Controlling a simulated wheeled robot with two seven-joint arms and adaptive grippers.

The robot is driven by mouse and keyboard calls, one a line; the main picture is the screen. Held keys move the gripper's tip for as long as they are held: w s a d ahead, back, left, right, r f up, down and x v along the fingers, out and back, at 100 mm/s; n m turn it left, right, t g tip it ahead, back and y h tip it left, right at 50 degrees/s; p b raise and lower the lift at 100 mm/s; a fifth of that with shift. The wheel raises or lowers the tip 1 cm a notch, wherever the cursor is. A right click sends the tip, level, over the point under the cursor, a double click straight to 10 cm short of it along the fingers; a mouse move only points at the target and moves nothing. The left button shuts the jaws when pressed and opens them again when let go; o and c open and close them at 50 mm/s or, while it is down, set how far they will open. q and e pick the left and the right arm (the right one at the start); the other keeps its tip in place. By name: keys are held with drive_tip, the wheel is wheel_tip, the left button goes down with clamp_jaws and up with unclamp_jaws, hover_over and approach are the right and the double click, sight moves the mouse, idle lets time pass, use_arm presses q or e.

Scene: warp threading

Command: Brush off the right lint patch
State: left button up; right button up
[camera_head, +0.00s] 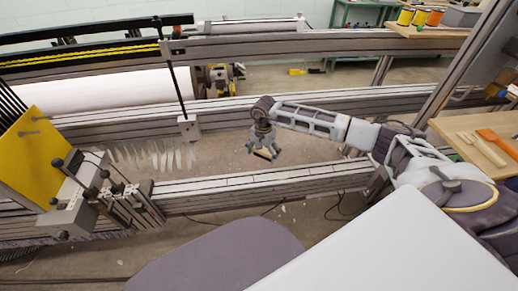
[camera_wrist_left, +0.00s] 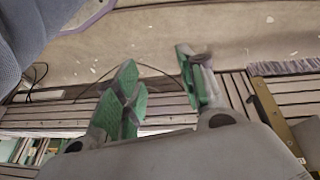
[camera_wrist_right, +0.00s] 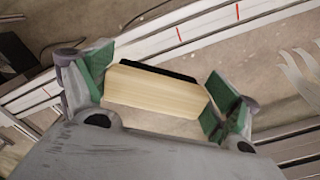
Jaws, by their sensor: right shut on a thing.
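My right gripper (camera_head: 264,145) hangs above the gap between two grey rails in the head view. It is shut on a wooden brush (camera_wrist_right: 158,92), a pale block with a dark bristle edge along its far side. The brush spans between the green finger pads of the right gripper (camera_wrist_right: 157,88). In the head view the brush is small and partly hidden by the fingers. My left gripper (camera_wrist_left: 160,88) has its green-padded fingers apart and nothing between them. It is outside the head view. I cannot pick out the right lint patch.
The front rail (camera_head: 250,187) and the middle rail (camera_head: 330,103) run lengthwise beside the brush. White strips (camera_head: 152,155) hang left of it. A yellow plate (camera_head: 32,148) stands at far left. A wooden table (camera_head: 468,128) at right holds an orange-headed tool (camera_head: 498,142).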

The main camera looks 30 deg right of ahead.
use_arm(q)
drive_tip(key=shift+s+d+r+b, duration=0.1)
drive_tip(key=shift+r+b, duration=0.55)
drive_tip(key=shift+r, duration=0.25)
drive_tip(key=shift+s+d+r+b, duration=0.1)
drive_tip(key=shift+r+b, duration=0.55)
drive_tip(key=shift+r, duration=0.25)
use_arm(e)
wheel_tip(320, 180, down, 6)
drive_tip(key=s+d+m, duration=0.1)
drive_tip(key=shift+s+d+f, duration=0.2)
drive_tip(key=shift+s+d, duration=0.15)
drive_tip(key=shift+d, duration=0.05)
use_arm(q)
drive_tip(key=shift+f, duration=0.1)
